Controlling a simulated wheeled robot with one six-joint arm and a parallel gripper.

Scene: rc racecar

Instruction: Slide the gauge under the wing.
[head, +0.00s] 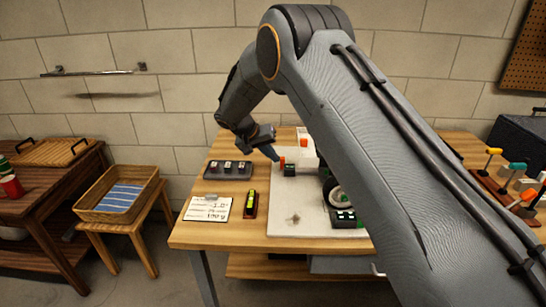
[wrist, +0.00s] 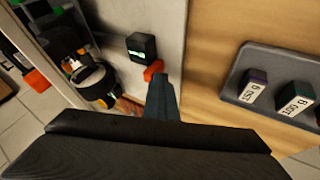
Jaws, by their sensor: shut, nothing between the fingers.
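My gripper (head: 273,154) is shut and empty, pointing down over the left part of the pale plate. In the wrist view my gripper's narrow fingers (wrist: 163,88) end beside a small red-orange piece (wrist: 153,70); I cannot tell if they touch. That piece also shows in the head view (head: 282,159). It lies next to a small black box with a green display (head: 290,170), which also shows in the wrist view (wrist: 142,46). A dark wheel (head: 340,196) shows behind my arm, which hides most of the car. I cannot make out the wing or identify the gauge with certainty.
The pale plate (head: 290,222) lies on a wooden table. At its left are a dark tray of weights (head: 228,170), a white card (head: 208,209) and a yellow-green strip in a dark holder (head: 250,204). Another black box (head: 348,219) stands near the wheel. The plate's front left is mostly clear.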

